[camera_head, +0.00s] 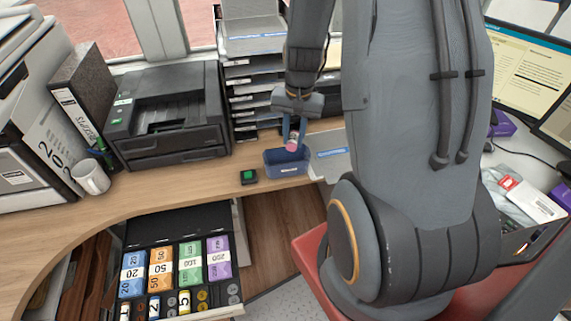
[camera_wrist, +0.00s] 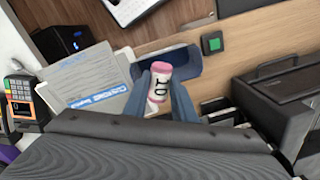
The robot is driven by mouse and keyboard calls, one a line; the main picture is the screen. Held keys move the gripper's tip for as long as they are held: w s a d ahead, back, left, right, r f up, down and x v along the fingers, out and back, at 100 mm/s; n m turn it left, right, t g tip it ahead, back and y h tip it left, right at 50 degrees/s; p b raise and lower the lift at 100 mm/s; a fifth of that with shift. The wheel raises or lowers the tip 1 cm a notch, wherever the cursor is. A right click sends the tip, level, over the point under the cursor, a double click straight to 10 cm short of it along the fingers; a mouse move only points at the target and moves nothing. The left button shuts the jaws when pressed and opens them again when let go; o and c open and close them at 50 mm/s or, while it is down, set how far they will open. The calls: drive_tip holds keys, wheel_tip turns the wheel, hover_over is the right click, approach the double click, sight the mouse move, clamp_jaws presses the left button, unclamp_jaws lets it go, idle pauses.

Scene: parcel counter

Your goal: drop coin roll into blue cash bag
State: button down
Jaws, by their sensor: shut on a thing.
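The coin roll (camera_wrist: 159,84) is pink and white with a "10" on its side, and its pink end (camera_head: 291,146) shows in the head view. My gripper (camera_head: 292,140) is shut on the coin roll, with a blue finger on each side of it in the wrist view. The blue cash bag (camera_head: 284,168) is an open-topped blue container near the desk's front edge. In the head view the roll overlaps the bag's far rim; in the wrist view the bag (camera_wrist: 196,60) lies behind the roll. I cannot tell how high the roll is above the opening.
A small black box with a green top (camera_head: 248,176) sits left of the bag. A printer (camera_head: 166,112) and a stack of trays (camera_head: 252,80) stand behind. An open cash drawer (camera_head: 172,260) lies below the desk edge. Papers (camera_head: 333,153) lie right of the bag.

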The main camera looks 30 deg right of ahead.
drive_tip(key=c, duration=1.4)
unclamp_jaws()
drive_tip(key=shift+s+d+r+b, duration=0.1)
drive_tip(key=shift+r+b, duration=0.3)
drive_tip(key=shift+r, duration=1.6)
drive_tip(key=shift+s+d+r+b, duration=0.1)
drive_tip(key=shift+r+b, duration=0.3)
drive_tip(key=shift+r, duration=1.55)
drive_tip(key=s+a+n, duration=0.2)
drive_tip(key=a, duration=0.2)
drive_tip(key=s+a+n+b, duration=0.1)
drive_tip(key=s+a+n, duration=0.1)
drive_tip(key=a, duration=0.3)
drive_tip(key=s+a+n+b, duration=0.1)
drive_tip(key=s+a+n, duration=0.2)
drive_tip(key=a+n, duration=0.1)
drive_tip(key=shift+a+r+t+h, duration=0.2)
drive_tip(key=shift+r+t+h, duration=0.1)
drive_tip(key=shift+t, duration=0.1)
